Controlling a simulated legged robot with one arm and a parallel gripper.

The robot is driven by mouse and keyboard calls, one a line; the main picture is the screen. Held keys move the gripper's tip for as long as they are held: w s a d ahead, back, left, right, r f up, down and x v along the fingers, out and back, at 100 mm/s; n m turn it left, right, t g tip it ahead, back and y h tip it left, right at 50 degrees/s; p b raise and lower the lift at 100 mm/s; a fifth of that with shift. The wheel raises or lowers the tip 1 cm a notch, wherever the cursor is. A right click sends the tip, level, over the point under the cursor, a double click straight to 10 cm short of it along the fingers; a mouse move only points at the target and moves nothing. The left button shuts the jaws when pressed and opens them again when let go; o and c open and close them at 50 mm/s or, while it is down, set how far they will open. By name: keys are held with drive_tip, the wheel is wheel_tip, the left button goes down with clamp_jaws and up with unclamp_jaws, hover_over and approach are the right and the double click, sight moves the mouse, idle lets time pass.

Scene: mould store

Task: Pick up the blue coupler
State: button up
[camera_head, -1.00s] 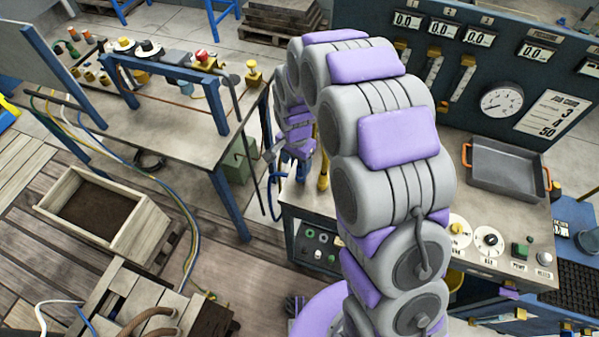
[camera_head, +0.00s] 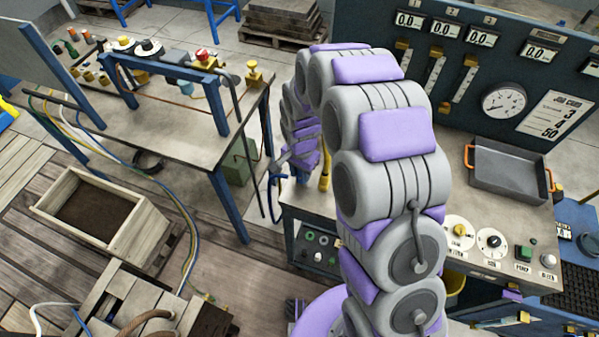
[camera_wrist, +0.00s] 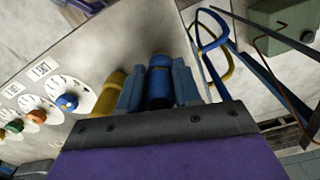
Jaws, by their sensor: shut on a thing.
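In the head view my gripper (camera_head: 278,166) is small, at the left end of the bench with the gauges, and the coupler cannot be made out there.
A yellow cylinder (camera_wrist: 107,92) stands close to the left finger. Blue and yellow looped hooks (camera_wrist: 212,48) hang to the right. The control bench (camera_head: 450,222) carries knobs and a grey tray (camera_head: 510,172). Another table (camera_head: 165,135) stands left, with an open wooden box (camera_head: 130,235) on the floor.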

drive_tip(key=shift+w+d+r, duration=0.15)
drive_tip(key=shift+w+d, duration=0.1)
clamp_jaws()
drive_tip(key=shift+a, duration=0.15)
drive_tip(key=shift+r, duration=0.4)
wheel_tip(320, 180, up, 3)
drive_tip(key=shift+r+p, duration=0.1)
drive_tip(key=shift+p, duration=0.55)
drive_tip(key=s+d+p, duration=0.2)
drive_tip(key=s+d, duration=0.8)
drive_tip(key=s, duration=0.2)
drive_tip(key=shift+s+d+r, duration=0.2)
drive_tip(key=shift+r, duration=0.25)
